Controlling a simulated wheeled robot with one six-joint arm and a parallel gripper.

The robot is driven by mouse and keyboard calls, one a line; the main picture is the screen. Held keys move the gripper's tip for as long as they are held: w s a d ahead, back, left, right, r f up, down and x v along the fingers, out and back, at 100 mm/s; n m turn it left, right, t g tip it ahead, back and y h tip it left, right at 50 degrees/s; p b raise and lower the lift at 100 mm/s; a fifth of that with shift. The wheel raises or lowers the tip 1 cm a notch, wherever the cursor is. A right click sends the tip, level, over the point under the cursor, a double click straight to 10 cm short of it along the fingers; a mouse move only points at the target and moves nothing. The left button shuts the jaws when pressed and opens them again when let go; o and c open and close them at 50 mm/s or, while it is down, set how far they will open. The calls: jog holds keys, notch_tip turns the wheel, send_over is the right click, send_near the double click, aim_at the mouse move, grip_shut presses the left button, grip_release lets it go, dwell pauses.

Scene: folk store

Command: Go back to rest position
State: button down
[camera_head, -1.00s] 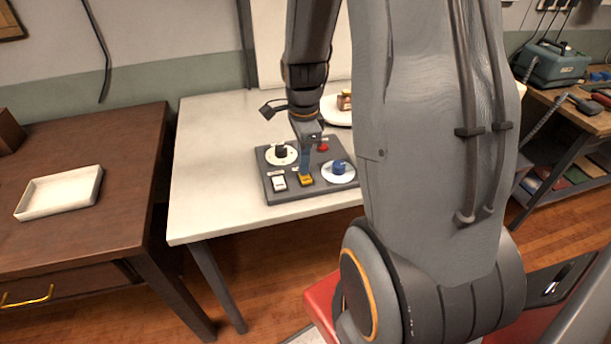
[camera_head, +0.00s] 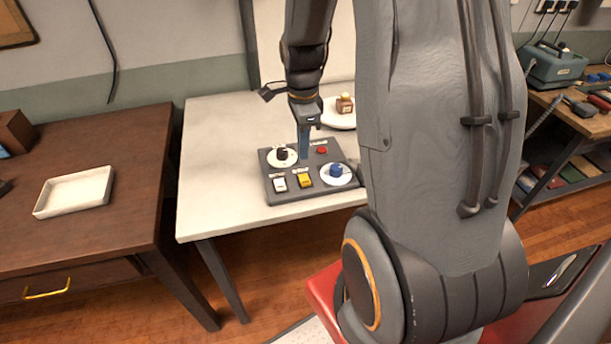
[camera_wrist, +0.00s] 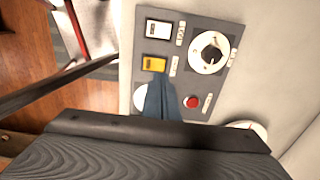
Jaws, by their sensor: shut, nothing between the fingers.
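My gripper (camera_head: 304,143) is shut and empty, its blue fingers pointing down above the grey control panel (camera_head: 290,193) on the white table. In the wrist view the fingers (camera_wrist: 160,92) overlap part of the panel. The panel carries a black knob on a white dial (camera_head: 282,155), a red button (camera_head: 321,150), a blue knob (camera_head: 337,170), a yellow switch (camera_head: 305,181) and a white switch (camera_head: 280,184). I cannot tell the exact gap between fingertips and panel. The blue knob is hidden behind the fingers in the wrist view.
The white table (camera_head: 215,150) has bare room left of the panel. A plate (camera_head: 333,118) with a small item (camera_head: 345,103) stands behind it. A brown table (camera_head: 120,165) with a white tray (camera_head: 75,192) is at left. A workbench (camera_head: 590,115) is at right.

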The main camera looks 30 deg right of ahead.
dwell(0.4)
jog(key=s+a+n+b, duration=0.3)
jog(key=a+n, duration=0.3)
jog(key=n, duration=0.4)
jog(key=s+a+n+t+b, duration=0.1)
jog(key=s+a+n+b, duration=0.2)
jog(key=a+n, duration=0.4)
jog(key=s+n, duration=0.1)
jog(key=n, duration=0.3)
jog(key=shift+s+b, duration=0.25)
jog(key=shift+b, duration=0.1)
jog(key=shift+s+d, duration=0.1)
